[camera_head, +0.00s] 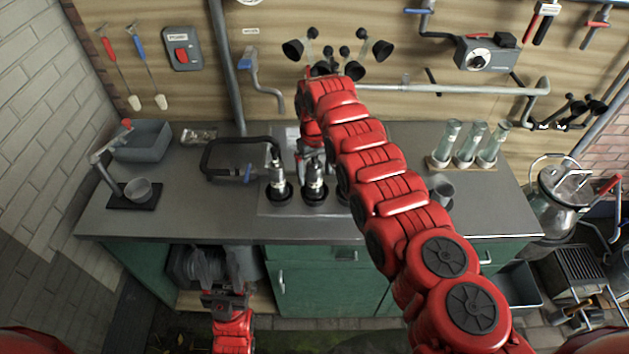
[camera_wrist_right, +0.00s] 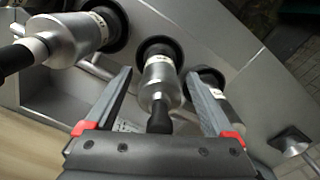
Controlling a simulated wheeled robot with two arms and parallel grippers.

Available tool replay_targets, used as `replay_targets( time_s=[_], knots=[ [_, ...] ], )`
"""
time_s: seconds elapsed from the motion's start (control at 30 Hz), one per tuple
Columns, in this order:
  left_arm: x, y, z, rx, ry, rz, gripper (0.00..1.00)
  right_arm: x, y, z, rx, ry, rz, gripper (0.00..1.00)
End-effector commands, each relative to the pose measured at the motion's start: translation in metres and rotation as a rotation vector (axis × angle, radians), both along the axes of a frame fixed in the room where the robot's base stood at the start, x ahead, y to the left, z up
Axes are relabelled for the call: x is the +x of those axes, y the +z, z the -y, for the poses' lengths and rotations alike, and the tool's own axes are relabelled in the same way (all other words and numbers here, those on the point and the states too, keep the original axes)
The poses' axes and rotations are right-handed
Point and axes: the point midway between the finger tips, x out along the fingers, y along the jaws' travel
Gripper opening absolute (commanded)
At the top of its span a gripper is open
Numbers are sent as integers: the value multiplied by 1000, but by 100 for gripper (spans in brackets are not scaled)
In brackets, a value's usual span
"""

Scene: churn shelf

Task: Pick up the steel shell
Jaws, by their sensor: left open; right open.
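Steel shells with black ends stand in black-rimmed holders on the counter: a left one (camera_head: 278,184), a middle one (camera_head: 315,188), and a third mostly hidden behind my right arm. In the right wrist view all three show: one at upper left (camera_wrist_right: 78,38), the middle one (camera_wrist_right: 160,82), and one at right (camera_wrist_right: 212,88), partly behind a finger. My right gripper (camera_wrist_right: 158,76) is open, its fingers on either side of the middle shell with gaps visible; in the head view it is above that shell. My left gripper (camera_head: 222,278) is open and empty, low before the cabinet.
A black hose loop (camera_head: 212,158) lies left of the shells. Glass tubes in a rack (camera_head: 468,144) and a grey mug (camera_head: 443,192) stand right. A steel churn (camera_head: 562,200) is beyond the counter's right end.

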Motion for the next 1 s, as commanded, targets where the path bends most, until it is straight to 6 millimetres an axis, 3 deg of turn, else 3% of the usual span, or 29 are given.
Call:
replay_targets(
  time_s=[0.07,0.53,1.0],
  knots=[
    [0,0,0,0,0,0,50,0,0,0,0,0,0,86],
    [0,0,0,0,0,0,50,0,1,0,0,0,1,2],
    [0,0,0,0,0,0,50,1,1,0,1,0,2,0]
  ],
)
